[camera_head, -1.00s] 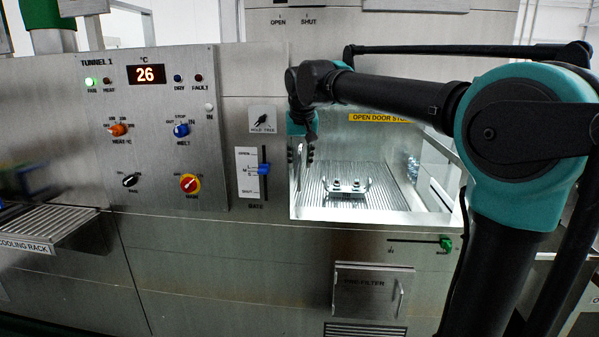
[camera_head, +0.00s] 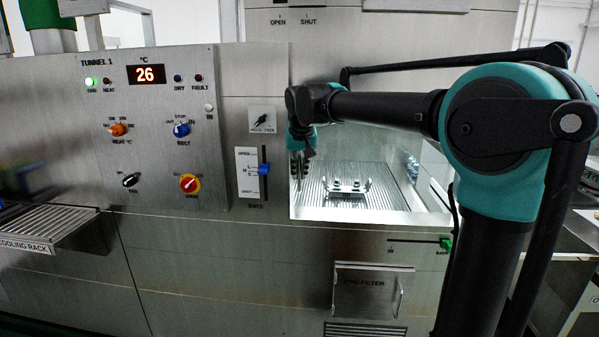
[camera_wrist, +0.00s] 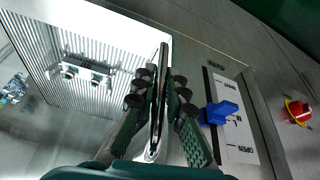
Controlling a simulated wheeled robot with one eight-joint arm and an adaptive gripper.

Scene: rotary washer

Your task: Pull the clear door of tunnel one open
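The clear door (camera_head: 385,150) of tunnel one covers the lit opening right of the control panel; its pane is hard to make out, and I cannot tell whether it stands slightly ajar. Its upright metal handle (camera_wrist: 164,60) runs along the opening's edge beside the gate slider. My gripper (camera_wrist: 161,75) has one finger on each side of this handle, drawn in close against it. In the head view my gripper (camera_head: 299,170) is at the opening's left edge, and it hides most of the handle.
A blue gate slider (camera_head: 264,169) sits just left of my gripper. The panel with knobs (camera_head: 160,130) is farther left. A ribbed belt (camera_head: 390,180) with a small metal fixture (camera_head: 348,187) lies inside. A pre-filter door (camera_head: 372,290) and a green slider (camera_head: 446,243) are below.

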